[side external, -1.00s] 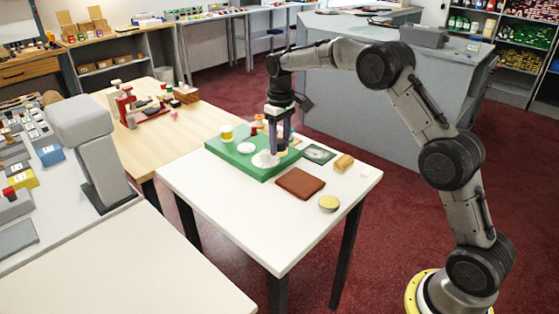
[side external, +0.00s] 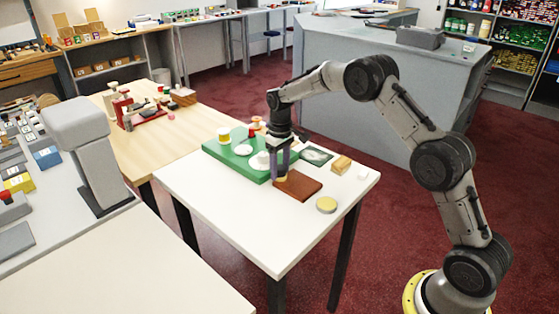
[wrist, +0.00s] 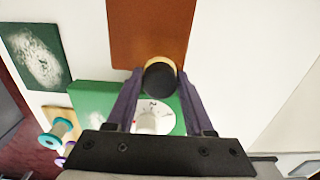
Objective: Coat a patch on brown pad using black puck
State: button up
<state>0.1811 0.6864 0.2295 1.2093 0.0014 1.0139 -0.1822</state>
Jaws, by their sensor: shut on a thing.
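The brown pad (side external: 306,189) lies flat on the white table, and its end also shows at the top of the wrist view (wrist: 150,28). My gripper (side external: 281,180) is at the pad's left end in the side view. In the wrist view my gripper's fingers (wrist: 160,82) are shut on the black puck (wrist: 161,80), one on each side. The puck has a dark round top and a pale yellowish rim, and overlaps the pad's near edge. I cannot tell whether it touches the pad. The visible pad surface looks plain brown.
A green board (side external: 228,155) with white round pieces and a yellow-and-white cup (side external: 223,134) is beside the pad. A dark green card with a pale blotch (side external: 316,156), a tan block (side external: 341,164) and a yellow-topped round tin (side external: 327,205) lie nearby. The table's front is clear.

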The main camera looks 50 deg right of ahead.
aim_at(314, 191)
jog(key=shift+s+f, duration=0.1)
jog(key=shift+s, duration=0.5)
grip_shut()
jog(key=shift+s, duration=4.95)
jog(key=shift+s+d, duration=0.2)
jog(key=shift+d, duration=0.75)
jog(key=shift+w+a, duration=0.1)
jog(key=shift+w, duration=5.75)
jog(key=shift+d, duration=0.75)
jog(key=shift+s+d, duration=0.15)
jog(key=shift+d, duration=0.05)
jog(key=shift+s+a, duration=0.1)
jog(key=shift+s, duration=5.65)
notch_tip(314, 191, up, 3)
jog(key=shift+w+f, duration=0.15)
jog(key=shift+f, duration=0.05)
jog(key=shift+r, duration=2.85)
